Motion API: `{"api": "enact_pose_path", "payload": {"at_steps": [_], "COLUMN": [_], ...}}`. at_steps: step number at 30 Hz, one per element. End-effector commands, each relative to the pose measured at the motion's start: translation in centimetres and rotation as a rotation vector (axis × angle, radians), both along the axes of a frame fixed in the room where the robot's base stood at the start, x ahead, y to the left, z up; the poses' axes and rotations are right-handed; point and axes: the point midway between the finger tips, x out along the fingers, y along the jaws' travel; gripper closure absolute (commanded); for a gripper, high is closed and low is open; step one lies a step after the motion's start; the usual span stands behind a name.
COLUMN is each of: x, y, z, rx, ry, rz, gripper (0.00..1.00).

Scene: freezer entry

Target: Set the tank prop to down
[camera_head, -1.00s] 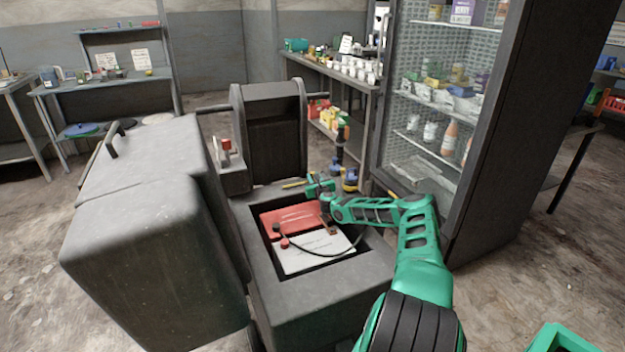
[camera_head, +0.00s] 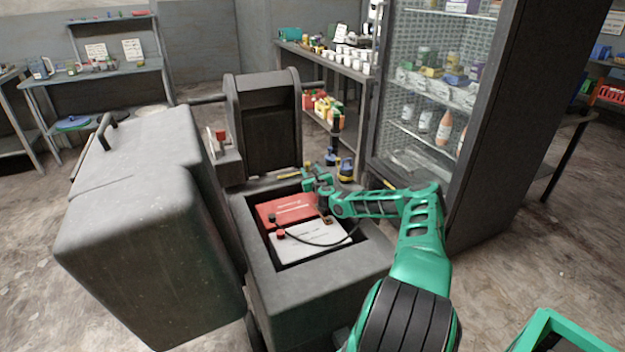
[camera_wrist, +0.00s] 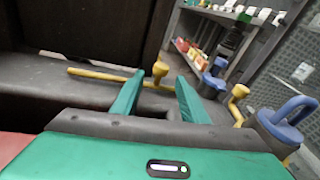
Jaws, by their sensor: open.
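A thin yellow rod (camera_wrist: 115,77), which looks like the tank prop, lies nearly flat along the dark far rim of the open bay in the wrist view. Its right end has a raised yellow knob (camera_wrist: 160,69). The rod also shows small in the head view (camera_head: 289,176), beyond the bay. My gripper (camera_wrist: 162,84) is open, with its green fingers pointing toward the rod's knobbed end, one on each side of the knob in the picture. I cannot tell whether either finger touches it. In the head view my gripper (camera_head: 313,181) is over the bay's far right corner.
The grey bay housing (camera_head: 325,278) holds a red and white battery (camera_head: 310,241) with a black cable. A bulky grey cover (camera_head: 150,240) stands left. Blue and yellow fittings (camera_wrist: 287,118) are right of my gripper. A glass-fronted cabinet (camera_head: 430,130) stands close at right.

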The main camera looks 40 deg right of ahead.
Motion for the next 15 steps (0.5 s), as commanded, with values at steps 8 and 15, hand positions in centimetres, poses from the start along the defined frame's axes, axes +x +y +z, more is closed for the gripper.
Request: {"api": "enact_pose_path", "payload": {"at_steps": [8,15], "x": [-4.3,-6.5], "y": [1.9,2.9], "z": [0.5,0.7], "rx": [0.001,0.0], "ry": [0.003,0.002], "rz": [0.002,0.001], "gripper": [0.6,0.6]}}
